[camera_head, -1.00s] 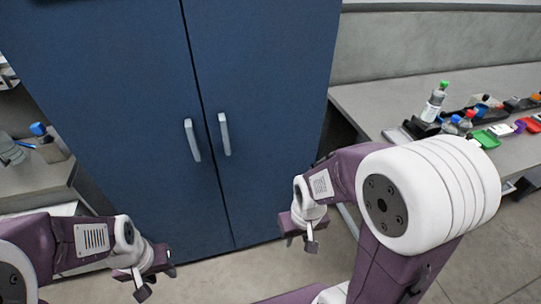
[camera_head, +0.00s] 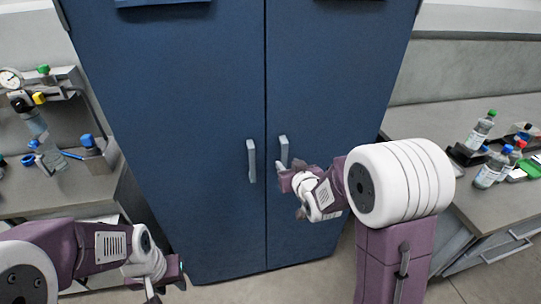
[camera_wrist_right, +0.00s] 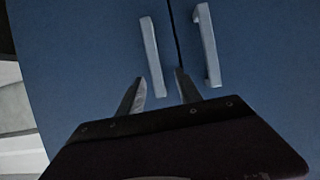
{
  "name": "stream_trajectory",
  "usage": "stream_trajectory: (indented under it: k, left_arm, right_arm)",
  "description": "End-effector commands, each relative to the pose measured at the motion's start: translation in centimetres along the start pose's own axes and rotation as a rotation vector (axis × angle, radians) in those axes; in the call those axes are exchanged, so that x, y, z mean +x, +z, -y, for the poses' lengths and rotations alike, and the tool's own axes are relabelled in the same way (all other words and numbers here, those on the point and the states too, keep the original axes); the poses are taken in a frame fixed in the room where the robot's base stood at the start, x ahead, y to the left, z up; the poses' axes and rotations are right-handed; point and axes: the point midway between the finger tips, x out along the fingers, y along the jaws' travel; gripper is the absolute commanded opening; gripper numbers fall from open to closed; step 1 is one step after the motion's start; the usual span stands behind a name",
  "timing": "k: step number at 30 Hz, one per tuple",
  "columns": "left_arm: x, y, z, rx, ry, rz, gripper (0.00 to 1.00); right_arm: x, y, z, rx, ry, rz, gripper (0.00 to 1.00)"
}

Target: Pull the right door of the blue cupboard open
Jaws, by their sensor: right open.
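The blue cupboard (camera_head: 175,120) stands ahead with both doors shut. The right door (camera_head: 335,100) has an upright grey handle (camera_head: 284,151) near the middle gap. The left door has a matching handle (camera_head: 251,161). My right gripper (camera_head: 283,174) is open at the lower part of the right handle. In the right wrist view, its two fingers (camera_wrist_right: 160,90) stand on either side of one handle's end (camera_wrist_right: 153,60); the other handle (camera_wrist_right: 207,45) is outside them. I cannot tell whether the fingers touch the handle. My left gripper (camera_head: 168,283) is low at the left, its jaws unclear.
A grey bench (camera_head: 500,190) with bottles (camera_head: 481,130) stands close to the cupboard's right side. Another bench (camera_head: 50,195) with a gauge and bottles stands at the left. Bare floor shows below the cupboard.

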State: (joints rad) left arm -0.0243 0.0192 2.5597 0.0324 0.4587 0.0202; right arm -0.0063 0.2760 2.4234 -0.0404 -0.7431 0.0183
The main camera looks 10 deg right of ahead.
Motion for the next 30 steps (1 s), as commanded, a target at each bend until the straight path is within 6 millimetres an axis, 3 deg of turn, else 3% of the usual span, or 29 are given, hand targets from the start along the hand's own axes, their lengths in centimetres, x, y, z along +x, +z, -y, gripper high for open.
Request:
stream_trajectory:
  k: [5, 18, 28, 29, 30]
  left_arm:
    - [-0.1, 0.0, 0.0, 0.001, 0.0, 0.0, 0.36]
    - [-1.4, -0.1, 0.0, 0.0, 0.0, 0.0, 0.36]
    - [-1.4, -0.1, 0.0, 0.0, 0.0, 0.0, 0.36]
    - [-1.4, -0.1, 0.0, 0.0, 0.0, 0.0, 0.36]
    - [-1.4, -0.1, 0.0, 0.0, 0.0, 0.0, 0.36]
  right_arm:
    - [0.4, 0.2, -0.1, 0.001, 0.002, 0.007, 0.42]
    - [8.2, 0.2, -0.1, 0.001, 0.001, 0.007, 0.42]
    - [9.1, 0.3, -0.1, 0.001, 0.001, 0.006, 0.42]
    - [9.1, 0.3, -0.1, 0.001, 0.001, 0.006, 0.39]
    - [9.1, 0.3, -0.1, 0.001, 0.001, 0.006, 0.28]
